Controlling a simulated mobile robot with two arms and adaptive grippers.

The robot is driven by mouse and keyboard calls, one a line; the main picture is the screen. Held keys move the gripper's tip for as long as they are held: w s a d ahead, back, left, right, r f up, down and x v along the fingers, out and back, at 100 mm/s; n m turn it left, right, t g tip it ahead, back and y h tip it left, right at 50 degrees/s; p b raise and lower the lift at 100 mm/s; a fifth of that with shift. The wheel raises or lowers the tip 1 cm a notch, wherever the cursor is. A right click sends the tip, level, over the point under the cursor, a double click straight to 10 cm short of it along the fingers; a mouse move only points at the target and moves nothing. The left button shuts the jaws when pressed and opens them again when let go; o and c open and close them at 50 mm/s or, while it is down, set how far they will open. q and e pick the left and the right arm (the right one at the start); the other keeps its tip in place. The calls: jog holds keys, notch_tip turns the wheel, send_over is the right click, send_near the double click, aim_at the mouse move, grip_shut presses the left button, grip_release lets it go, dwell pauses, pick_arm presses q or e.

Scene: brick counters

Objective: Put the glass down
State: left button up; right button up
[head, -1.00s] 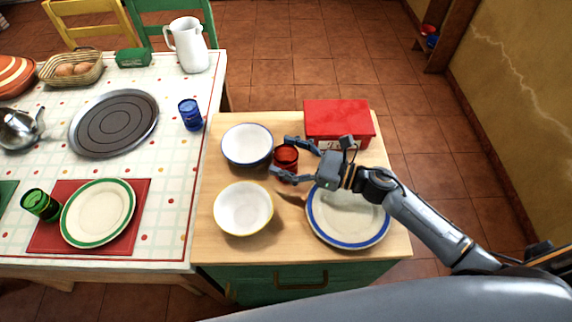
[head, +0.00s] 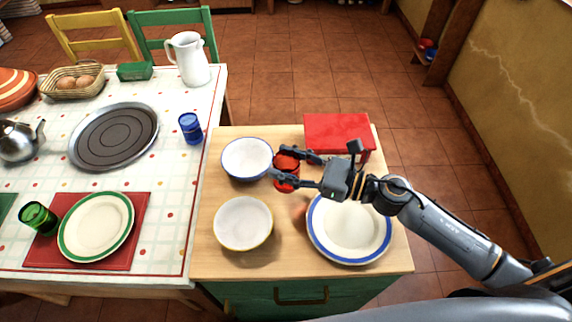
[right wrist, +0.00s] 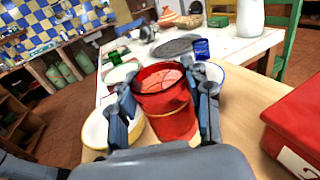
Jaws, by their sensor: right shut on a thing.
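The red glass (head: 286,168) is upright between the fingers of my right gripper (head: 283,166), over the wooden counter beside the white bowl with a blue rim (head: 247,158). In the right wrist view the glass (right wrist: 166,100) fills the space between both fingers, its open rim facing up. My right gripper is shut on it. A reddish patch shows on the wood in front of the glass, apart from it; whether its base touches the wood is hard to tell. My left gripper is not in view.
A yellow-rimmed bowl (head: 243,223), a blue-rimmed plate (head: 350,243) and a red box (head: 338,130) surround the glass on the counter (head: 225,265). The dining table (head: 150,190) adjoins at the left, with a blue glass (head: 190,128) near its edge. Little wood is bare.

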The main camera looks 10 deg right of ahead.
jog(key=s+a+r, duration=0.1)
jog(key=s+r, duration=0.6)
jog(key=s, duration=0.4)
jog(key=shift+s+a, duration=0.15)
jog(key=shift+a, duration=0.25)
jog(key=w+d+f+m+t+h, duration=0.1)
jog(key=d+f+m+t+h, duration=0.1)
jog(key=d+m+t+h, duration=0.2)
jog(key=w+d+f+m+t+h, duration=0.2)
jog(key=d+m+h, duration=0.5)
jog(key=h, duration=0.4)
jog(key=shift+f+t, duration=0.6)
jog(key=shift+t, duration=0.4)
